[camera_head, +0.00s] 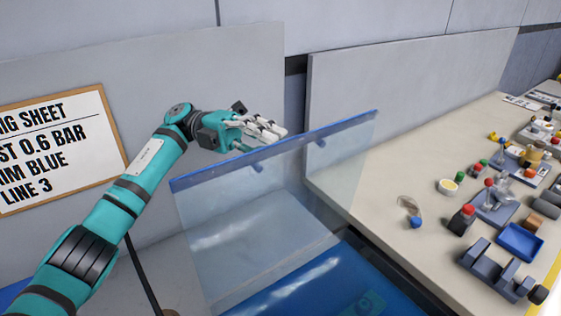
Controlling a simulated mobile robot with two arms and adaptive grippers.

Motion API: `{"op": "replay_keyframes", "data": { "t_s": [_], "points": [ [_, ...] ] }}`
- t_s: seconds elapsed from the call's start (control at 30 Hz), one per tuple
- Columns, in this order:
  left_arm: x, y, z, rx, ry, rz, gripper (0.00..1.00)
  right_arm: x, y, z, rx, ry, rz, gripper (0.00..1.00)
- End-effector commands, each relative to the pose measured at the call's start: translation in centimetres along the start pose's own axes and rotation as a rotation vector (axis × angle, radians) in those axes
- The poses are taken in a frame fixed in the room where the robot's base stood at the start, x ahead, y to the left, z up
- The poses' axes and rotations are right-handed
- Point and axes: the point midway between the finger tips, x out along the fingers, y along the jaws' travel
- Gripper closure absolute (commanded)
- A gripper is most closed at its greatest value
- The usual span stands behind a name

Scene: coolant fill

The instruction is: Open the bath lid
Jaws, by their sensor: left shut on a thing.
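The bath lid (262,215) is a clear panel with a blue strip along its top edge. It stands raised and steeply tilted over the blue bath (310,284). My left gripper (272,131) is at the far side of the lid's top edge, near the middle, with its pale fingers shut on the lid. The exact contact is partly hidden by the fingers and the strip. Small blue fittings show through the panel just below the strip. My right gripper is not in view.
A sign board (58,150) hangs on the grey wall at the left. A pale bench (372,150) on the right carries a blue tray (520,241), a dark slotted rack (495,268), red-capped bottles and several small parts. Grey panels stand behind the lid.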

Motion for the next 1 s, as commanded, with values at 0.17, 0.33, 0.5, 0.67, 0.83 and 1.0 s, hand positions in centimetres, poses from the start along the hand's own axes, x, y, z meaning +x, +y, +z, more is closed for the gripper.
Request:
{"op": "replay_keyframes", "data": {
  "t_s": [0.17, 0.33, 0.5, 0.67, 0.83, 1.0],
  "points": [
    [-1.5, 0.4, 0.7, -0.026, -0.001, -0.057, 1.0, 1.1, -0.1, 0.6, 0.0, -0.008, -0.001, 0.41],
    [-2.1, 0.4, 0.9, -0.036, 0.001, -0.082, 1.0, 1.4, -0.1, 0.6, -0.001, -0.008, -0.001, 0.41],
    [-2.3, 0.3, 1.0, -0.039, 0.0, -0.087, 1.0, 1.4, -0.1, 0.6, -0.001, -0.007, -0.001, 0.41],
    [-2.3, 0.3, 1.0, -0.039, 0.0, -0.087, 1.0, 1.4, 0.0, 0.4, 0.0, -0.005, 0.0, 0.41],
    [-2.3, 0.3, 0.9, -0.039, 0.0, -0.087, 0.79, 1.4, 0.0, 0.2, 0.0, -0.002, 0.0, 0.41],
    [-2.3, 0.3, 0.9, -0.038, 0.0, -0.087, 0.66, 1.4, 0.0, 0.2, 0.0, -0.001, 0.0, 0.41]
  ]
}}
